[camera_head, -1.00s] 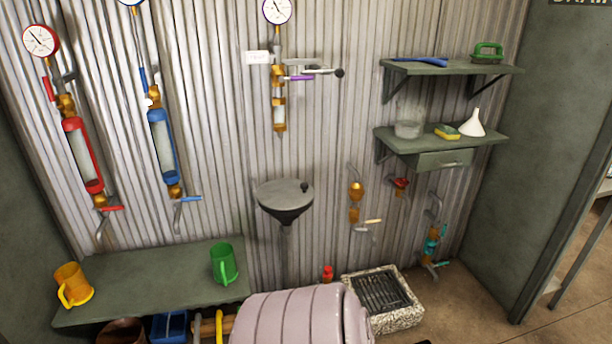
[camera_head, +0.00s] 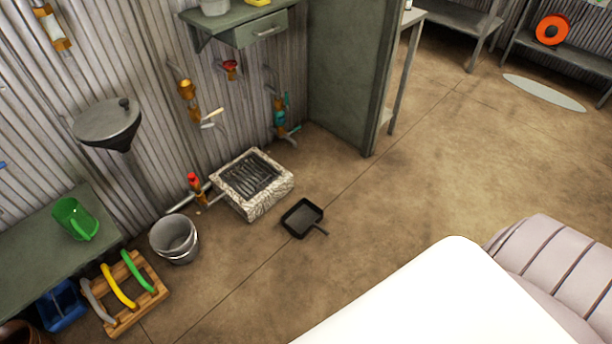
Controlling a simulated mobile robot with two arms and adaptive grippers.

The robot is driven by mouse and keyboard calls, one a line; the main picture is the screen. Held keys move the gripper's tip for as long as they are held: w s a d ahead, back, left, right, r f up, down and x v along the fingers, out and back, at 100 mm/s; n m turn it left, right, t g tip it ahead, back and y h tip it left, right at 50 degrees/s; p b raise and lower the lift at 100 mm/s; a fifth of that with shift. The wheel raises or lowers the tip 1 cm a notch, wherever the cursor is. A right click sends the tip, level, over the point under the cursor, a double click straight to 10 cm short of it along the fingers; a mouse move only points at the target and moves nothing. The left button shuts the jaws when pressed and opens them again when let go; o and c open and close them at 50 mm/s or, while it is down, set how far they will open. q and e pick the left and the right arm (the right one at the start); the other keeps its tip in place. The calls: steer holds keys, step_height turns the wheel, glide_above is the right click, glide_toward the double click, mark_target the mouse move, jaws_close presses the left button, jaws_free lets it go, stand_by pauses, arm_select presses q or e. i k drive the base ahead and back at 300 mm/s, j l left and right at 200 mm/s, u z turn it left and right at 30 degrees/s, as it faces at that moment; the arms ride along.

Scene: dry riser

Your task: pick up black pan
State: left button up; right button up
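A small square black pan (camera_head: 302,217) with a short handle lies on the brown floor near the middle of the head view. Its handle points toward the lower right. It sits just right of and in front of the stone drain with a metal grate (camera_head: 262,200), apart from it. No gripper shows in the head view. A ribbed pinkish-grey arm part of mine and a white part of my body fill the lower right.
A grey bucket (camera_head: 174,240) and a wooden rack (camera_head: 128,297) with coloured handles stand left of the drain. A green bench (camera_head: 40,250) holds a green mug (camera_head: 76,219). A green partition (camera_head: 345,75) stands behind. Floor right of the pan is clear.

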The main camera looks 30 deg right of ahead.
mark_target(305, 215)
steer(key=z, duration=1)
steer(key=i+l, duration=0.15)
steer(key=i+l+z, duration=0.1)
steer(key=i, duration=0.3)
